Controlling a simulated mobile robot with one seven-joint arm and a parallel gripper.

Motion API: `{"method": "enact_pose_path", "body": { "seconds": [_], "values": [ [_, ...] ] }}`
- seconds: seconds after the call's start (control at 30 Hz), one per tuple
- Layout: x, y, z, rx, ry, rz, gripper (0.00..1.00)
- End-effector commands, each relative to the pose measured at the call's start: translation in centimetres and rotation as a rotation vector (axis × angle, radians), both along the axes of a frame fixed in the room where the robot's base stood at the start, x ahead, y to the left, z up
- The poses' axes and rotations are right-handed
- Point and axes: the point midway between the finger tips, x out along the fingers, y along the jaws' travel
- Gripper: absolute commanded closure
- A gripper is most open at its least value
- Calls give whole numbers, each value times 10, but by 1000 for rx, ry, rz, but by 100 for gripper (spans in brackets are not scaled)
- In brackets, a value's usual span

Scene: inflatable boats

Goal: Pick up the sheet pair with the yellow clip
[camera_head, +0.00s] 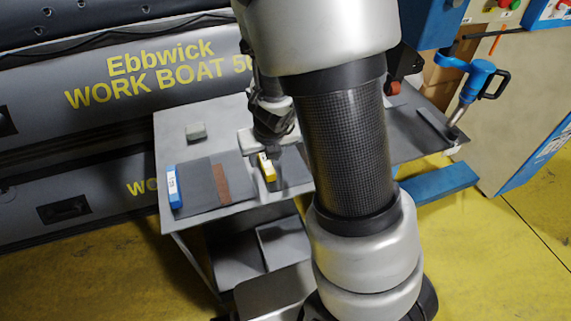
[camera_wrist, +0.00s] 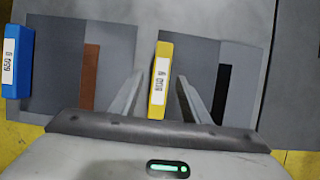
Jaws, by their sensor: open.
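The yellow clip (camera_wrist: 160,75) carries a white label and sits at the left edge of a grey sheet pair (camera_wrist: 195,55) with a black strip. In the head view the yellow clip (camera_head: 267,167) shows just below my gripper (camera_head: 275,148), and my arm hides much of its sheets. In the wrist view my gripper (camera_wrist: 160,95) is open, with one finger on each side of the yellow clip. The right finger overlaps the grey sheets in the picture. I cannot tell whether the fingers touch anything.
A second sheet pair (camera_head: 200,188) with a blue clip (camera_head: 174,187) and a brown strip lies to the left on the grey table (camera_head: 170,140). A blue-handled tool (camera_head: 478,80) is at the right. Grey boat tubes line the back.

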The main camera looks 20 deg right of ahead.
Motion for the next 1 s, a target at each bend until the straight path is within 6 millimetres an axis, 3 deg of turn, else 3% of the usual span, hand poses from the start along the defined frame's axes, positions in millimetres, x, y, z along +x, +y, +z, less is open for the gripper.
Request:
{"method": "enact_pose_path", "body": {
  "seconds": [0.17,0.43,0.73,1.0],
  "values": [
    [0,0,1,0,-1,0,58],
    [0,0,1,0,-1,0,100],
    [1,0,8,0,-2,0,100],
    [1,1,57,0,-2,2,100]
  ]
}}
